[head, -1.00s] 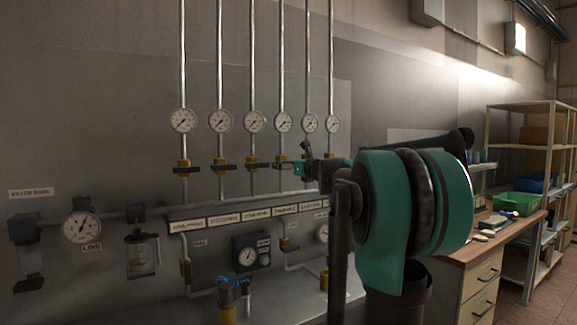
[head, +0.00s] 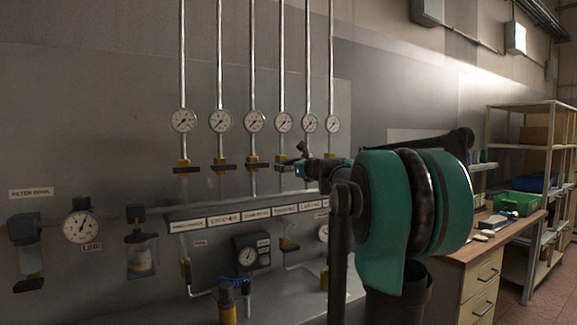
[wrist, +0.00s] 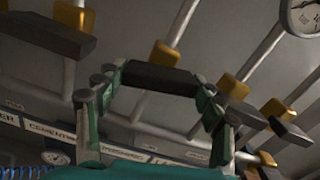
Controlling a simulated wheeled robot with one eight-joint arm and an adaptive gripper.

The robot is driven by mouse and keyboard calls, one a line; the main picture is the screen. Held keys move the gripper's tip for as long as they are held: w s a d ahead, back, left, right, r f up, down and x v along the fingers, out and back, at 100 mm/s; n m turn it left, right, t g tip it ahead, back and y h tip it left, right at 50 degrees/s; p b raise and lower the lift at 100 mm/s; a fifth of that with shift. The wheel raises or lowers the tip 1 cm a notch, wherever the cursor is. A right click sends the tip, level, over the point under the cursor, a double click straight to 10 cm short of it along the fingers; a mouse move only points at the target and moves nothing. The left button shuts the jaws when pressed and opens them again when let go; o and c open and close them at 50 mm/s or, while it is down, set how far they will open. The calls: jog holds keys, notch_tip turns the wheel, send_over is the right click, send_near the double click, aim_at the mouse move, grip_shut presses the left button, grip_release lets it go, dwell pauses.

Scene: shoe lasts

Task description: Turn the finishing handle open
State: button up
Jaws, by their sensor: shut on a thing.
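The finishing handle (wrist: 160,79) is a dark bar on a yellow valve body (wrist: 164,54), on the fourth pipe from the left in the head view. In the wrist view it lies crosswise to its pipe, much like its neighbours. My gripper (wrist: 158,84) is shut on it, with a green-and-dark finger at each end of the bar. In the head view my gripper (head: 287,169) is at the fourth valve and hides most of the handle. The finishing label (wrist: 123,156) shows below in the wrist view.
Neighbouring handles stand close on both sides, one on the left (wrist: 45,34) and others on the right (wrist: 289,130). Round gauges (head: 284,122) sit above the valves. A label rail (head: 240,217) runs below. A workbench (head: 462,262) stands at the right.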

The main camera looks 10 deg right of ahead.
jog(key=n, duration=1.1)
jog(key=shift+n, duration=2.2)
jog(key=o, duration=1.2)
jog(key=shift+r, duration=0.1)
jog(key=shift+c, duration=0.2)
jog(key=shift+d, duration=0.1)
jog(key=v, duration=1.2)
